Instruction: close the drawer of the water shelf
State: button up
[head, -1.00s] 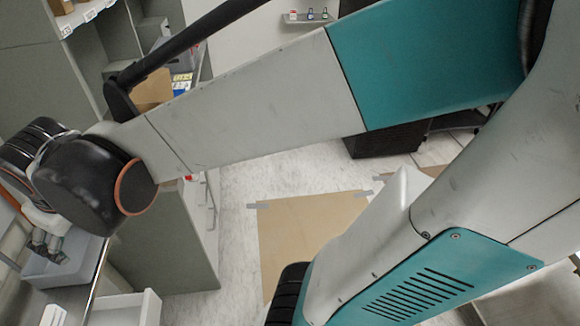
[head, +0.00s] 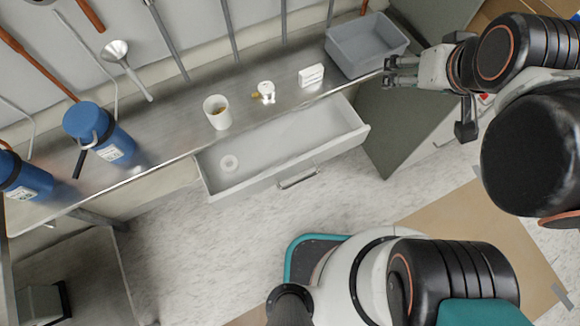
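The drawer (head: 279,180) is white and stands pulled out from under the metal shelf (head: 180,138) in the head view. A bar handle (head: 298,178) is on its front face.
On the shelf stand blue bottles (head: 98,133), a white cup (head: 217,112), a small white item (head: 266,91), a white box (head: 312,75) and a grey bin (head: 368,46). A grey cabinet (head: 405,120) stands right of the drawer. The floor (head: 200,250) before the drawer is clear.

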aim_at(269, 154)
jog(key=k+j+u, duration=0.1)
jog(key=u, duration=0.9)
jog(key=k+j+z, duration=0.15)
jog(key=j, duration=0.2)
jog(key=k+j+z, duration=0.15)
jog(key=j, duration=0.15)
jog(key=k+j+z, duration=0.15)
jog(key=j, duration=0.15)
jog(key=i+j+z, duration=0.2)
jog(key=k+j, duration=0.1)
